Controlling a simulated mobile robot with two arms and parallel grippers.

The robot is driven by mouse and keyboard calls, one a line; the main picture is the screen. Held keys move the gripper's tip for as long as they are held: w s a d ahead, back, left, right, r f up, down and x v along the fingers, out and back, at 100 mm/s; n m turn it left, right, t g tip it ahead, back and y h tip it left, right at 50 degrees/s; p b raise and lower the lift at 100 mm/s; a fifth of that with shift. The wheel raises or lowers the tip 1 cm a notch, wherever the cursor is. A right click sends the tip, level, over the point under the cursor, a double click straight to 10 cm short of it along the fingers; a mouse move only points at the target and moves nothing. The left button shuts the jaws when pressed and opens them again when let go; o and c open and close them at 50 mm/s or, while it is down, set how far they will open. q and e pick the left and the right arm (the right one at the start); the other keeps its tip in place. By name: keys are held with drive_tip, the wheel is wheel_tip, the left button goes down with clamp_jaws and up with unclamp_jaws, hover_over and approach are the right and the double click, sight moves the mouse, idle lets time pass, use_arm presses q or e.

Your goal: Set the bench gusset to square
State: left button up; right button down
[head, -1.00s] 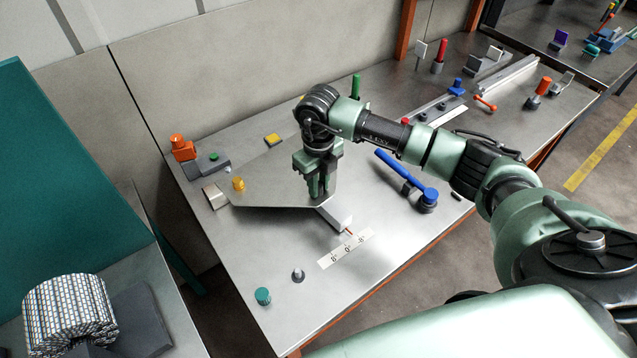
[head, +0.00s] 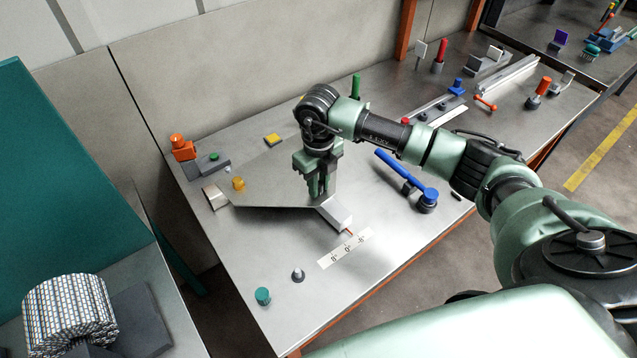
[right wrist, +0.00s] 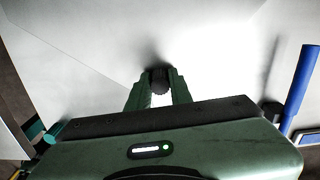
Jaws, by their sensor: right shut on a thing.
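The gusset (head: 270,185) is a flat grey metal plate lying on the bench. A pale block (head: 336,213) with a thin red pointer (head: 350,232) sticks out from its front corner. The pointer ends just short of a white angle scale (head: 346,248), near its middle and right-hand marks; the exact reading is too small to tell. My right gripper (head: 320,190) points down over the plate's right part. In the right wrist view its fingers are shut on a dark round knob (right wrist: 160,80). My left gripper is not in view.
An orange clamp (head: 182,148) is at the back left. A blue-handled lever (head: 410,178) lies right of the gripper. A teal peg (head: 263,296) and a grey cone (head: 298,275) stand near the front. Bare bench surrounds the scale.

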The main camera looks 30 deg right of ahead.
idle(0.4)
drive_tip(key=shift+s+a+m, duration=0.1)
drive_tip(key=shift+a+m, duration=0.5)
drive_tip(key=shift+a, duration=0.2)
drive_tip(key=c, duration=1.3)
unclamp_jaws()
drive_tip(key=shift+o, duration=0.2)
drive_tip(key=shift+r, duration=0.1)
drive_tip(key=shift+r+b, duration=0.3)
wheel_tip(320, 180, up, 7)
drive_tip(key=b, duration=0.1)
